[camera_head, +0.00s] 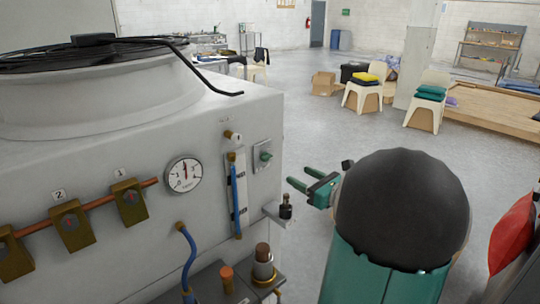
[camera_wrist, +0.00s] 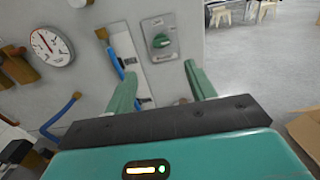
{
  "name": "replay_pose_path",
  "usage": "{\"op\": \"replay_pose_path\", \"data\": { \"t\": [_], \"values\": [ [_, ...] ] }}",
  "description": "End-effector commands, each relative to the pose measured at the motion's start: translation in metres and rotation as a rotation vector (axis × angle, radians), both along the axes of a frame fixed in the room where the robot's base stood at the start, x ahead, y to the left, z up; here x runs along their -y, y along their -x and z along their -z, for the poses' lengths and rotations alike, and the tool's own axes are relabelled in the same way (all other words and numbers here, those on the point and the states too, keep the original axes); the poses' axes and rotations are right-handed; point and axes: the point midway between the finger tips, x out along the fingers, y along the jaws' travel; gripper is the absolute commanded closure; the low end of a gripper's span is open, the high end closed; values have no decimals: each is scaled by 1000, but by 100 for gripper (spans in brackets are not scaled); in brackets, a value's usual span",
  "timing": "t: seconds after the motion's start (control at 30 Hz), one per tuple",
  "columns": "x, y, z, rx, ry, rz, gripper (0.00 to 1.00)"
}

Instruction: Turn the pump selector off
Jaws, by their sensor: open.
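The pump selector looks to be the small green knob (camera_head: 264,156) on a grey plate, on the front of the white machine near its right edge. It also shows in the wrist view (camera_wrist: 161,41), above the gap between my fingers, with labels too small to read. My gripper (camera_head: 297,189) is to the right of the knob and apart from it. In the wrist view its two green fingers (camera_wrist: 158,82) are spread, with nothing between them.
The machine (camera_head: 150,240) carries a pressure gauge (camera_head: 183,174), a flow tube with a blue hose (camera_head: 235,200), and brass valves (camera_head: 129,202). A small black-topped fitting (camera_head: 286,206) sticks out below the knob. Open floor lies to the right, with chairs (camera_head: 428,105) farther back.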

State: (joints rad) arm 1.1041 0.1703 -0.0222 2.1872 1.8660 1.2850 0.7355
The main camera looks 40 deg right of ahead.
Motion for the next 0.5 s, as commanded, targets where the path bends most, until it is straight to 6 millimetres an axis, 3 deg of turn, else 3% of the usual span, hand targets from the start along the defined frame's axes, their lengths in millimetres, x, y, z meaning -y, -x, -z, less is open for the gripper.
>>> {"op": "replay_pose_path", "data": {
  "t": [0.23, 0.5],
  "values": [
    [-1, -11, 0, 8, -10, 7, 45],
    [-3, -60, 1, 6, -9, 7, 45]
  ]
}}
